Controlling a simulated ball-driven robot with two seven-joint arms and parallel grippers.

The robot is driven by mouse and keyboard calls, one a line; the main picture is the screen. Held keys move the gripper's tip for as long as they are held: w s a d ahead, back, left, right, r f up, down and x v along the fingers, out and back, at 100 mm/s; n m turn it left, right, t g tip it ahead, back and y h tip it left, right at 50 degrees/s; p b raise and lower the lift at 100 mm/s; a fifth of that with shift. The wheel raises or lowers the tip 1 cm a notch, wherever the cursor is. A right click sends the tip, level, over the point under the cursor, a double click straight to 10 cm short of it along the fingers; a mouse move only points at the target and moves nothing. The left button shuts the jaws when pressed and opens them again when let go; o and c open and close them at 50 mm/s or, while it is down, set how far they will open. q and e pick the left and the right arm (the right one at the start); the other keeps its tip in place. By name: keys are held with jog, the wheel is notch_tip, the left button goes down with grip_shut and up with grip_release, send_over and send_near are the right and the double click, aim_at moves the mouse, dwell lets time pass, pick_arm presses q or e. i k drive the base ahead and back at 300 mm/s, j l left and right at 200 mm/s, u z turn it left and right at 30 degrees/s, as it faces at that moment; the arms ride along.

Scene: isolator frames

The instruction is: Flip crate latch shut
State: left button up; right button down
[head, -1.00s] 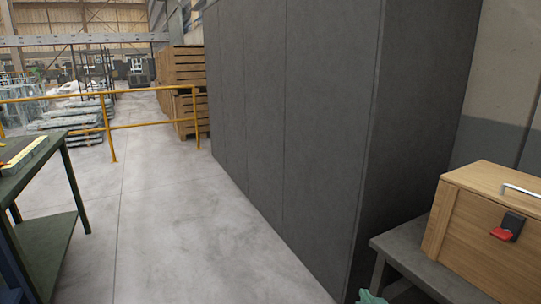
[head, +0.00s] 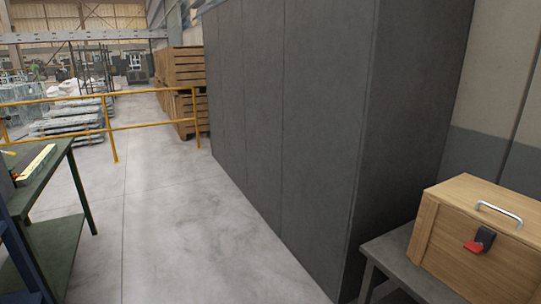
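A wooden crate (head: 440,247) with a silver handle (head: 499,214) on its lid stands on a grey table (head: 386,262) at the lower right. A black latch (head: 486,236) with a red lever (head: 474,247) sits on the crate's front face. The red lever sticks out at the latch's lower end, and I cannot tell from here whether the latch is engaged. The lid looks down on the crate. Neither of my grippers is in view.
A tall dark grey cabinet (head: 300,120) stands left of the crate's table. A green workbench (head: 60,185) is at the left edge. Open concrete floor (head: 165,230) lies between them. A yellow railing (head: 112,140) and stacked wooden crates (head: 182,75) stand farther back.

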aim_at(475, 248)
jog(key=z, duration=1.35)
